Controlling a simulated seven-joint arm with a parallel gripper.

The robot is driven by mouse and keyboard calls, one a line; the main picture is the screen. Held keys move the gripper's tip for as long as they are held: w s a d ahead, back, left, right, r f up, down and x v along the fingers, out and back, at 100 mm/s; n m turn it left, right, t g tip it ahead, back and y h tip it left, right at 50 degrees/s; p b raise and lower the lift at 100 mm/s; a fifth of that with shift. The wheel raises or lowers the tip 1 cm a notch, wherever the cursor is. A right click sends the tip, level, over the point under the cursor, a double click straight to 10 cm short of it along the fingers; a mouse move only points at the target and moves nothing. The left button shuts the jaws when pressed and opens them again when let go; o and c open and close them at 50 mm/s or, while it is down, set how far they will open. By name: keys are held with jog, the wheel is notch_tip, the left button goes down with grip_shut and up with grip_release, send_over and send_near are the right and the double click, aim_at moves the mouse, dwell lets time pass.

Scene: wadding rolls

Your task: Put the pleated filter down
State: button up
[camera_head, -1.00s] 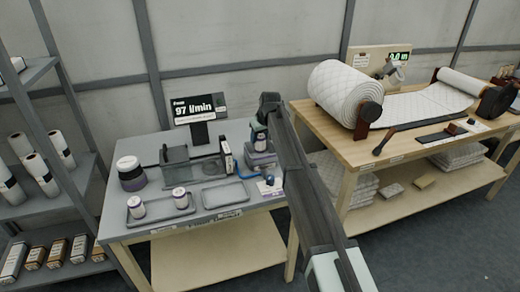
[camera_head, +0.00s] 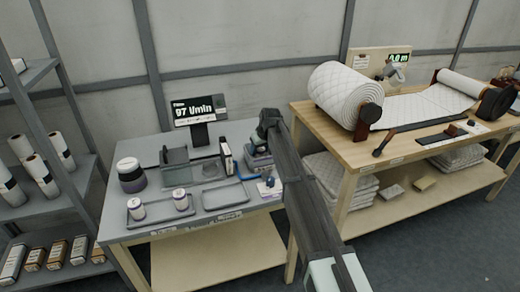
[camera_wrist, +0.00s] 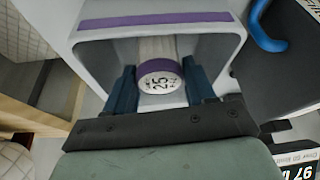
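The pleated filter (camera_wrist: 160,82) has a white end marked 25, a purple band and a pale body. In the wrist view it sits between the two blue fingers of my gripper (camera_wrist: 160,88), which lie against its sides. The filter is inside the mouth of a grey bin (camera_wrist: 82,55) with a purple stripe along its edge. I cannot tell whether the filter touches the bin floor. In the head view my gripper (camera_head: 262,140) is over the bin (camera_head: 258,162) at the right end of the grey table; the filter is largely hidden there.
The grey table (camera_head: 180,225) also carries a tray with two small filters (camera_head: 137,210), an empty tray (camera_head: 224,196), a dark-and-white jar (camera_head: 130,176) and a display (camera_head: 199,110) reading 97 l/min. A blue hooked tube (camera_wrist: 262,30) is close beside the bin. A wooden bench stands right.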

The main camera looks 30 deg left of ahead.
jog(key=o, duration=0.4)
jog(key=shift+c, duration=0.2)
jog(key=shift+r, duration=0.1)
jog(key=v, duration=1.2)
jog(key=shift+r, duration=0.1)
